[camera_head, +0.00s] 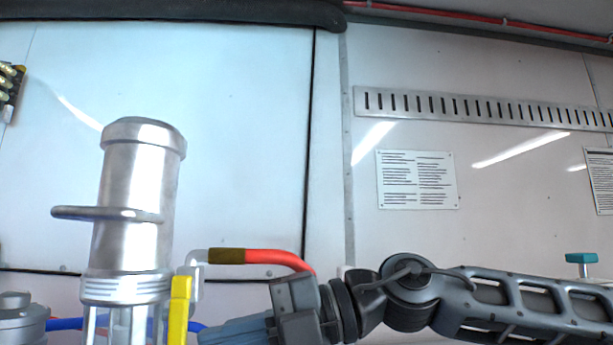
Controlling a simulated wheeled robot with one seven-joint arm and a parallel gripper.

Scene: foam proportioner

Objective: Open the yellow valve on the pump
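The yellow valve handle (180,311) stands upright at the bottom of the view, just right of the pump's clear lower section (125,322). The pump's silver metal cylinder (135,195) rises above that section. My gripper (208,337) comes in from the right, with its blue-grey fingers pointing left at the handle. The fingertips are close to the handle's right side; I cannot tell whether they touch it. The lower part of the handle and of the fingers is cut off by the frame's bottom edge. The gap between the fingers does not show.
A red hose (275,257) with a brown sleeve curves just above my gripper. A blue hose (65,324) runs low behind the pump. A horizontal metal bar (105,214) sticks out left from the cylinder. A teal-handled valve (581,259) stands at far right. White wall panels form the background.

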